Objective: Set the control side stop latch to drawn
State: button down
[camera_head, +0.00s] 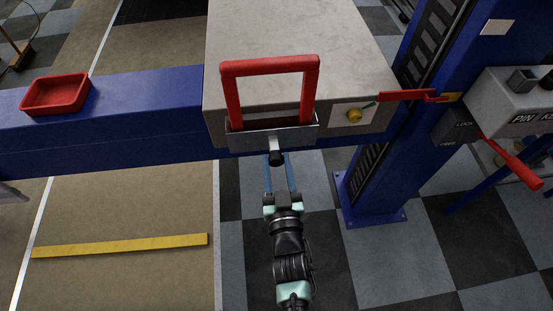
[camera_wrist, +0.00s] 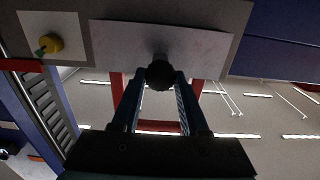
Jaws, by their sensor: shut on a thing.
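The stop latch is a grey stem with a black knob (camera_head: 276,158) on the front of a grey metal bracket (camera_head: 243,140), below the red handle (camera_head: 270,66). In the wrist view the black knob (camera_wrist: 160,74) sits under a pale plate (camera_wrist: 120,39). My gripper (camera_head: 277,165) reaches up to it from below, its two blue fingers on either side of the knob. In the wrist view my gripper (camera_wrist: 159,88) is shut on the knob. The fingertips partly hide how far the stem stands out.
A yellow knob (camera_head: 355,115) on a white plate and a red lever (camera_head: 405,95) are to the right. A blue column (camera_head: 379,195) with a LOCK box (camera_head: 458,127) stands beyond. A red tray (camera_head: 56,94) rests on the blue beam at left. The checkered floor below is clear.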

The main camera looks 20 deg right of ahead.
jog(key=c, duration=0.7)
grip_release()
jog(key=shift+s+f, duration=0.2)
jog(key=shift+o, duration=1.4)
jog(key=shift+a+r, duration=0.1)
jog(key=shift+r, duration=0.05)
jog(key=v, duration=1.3)
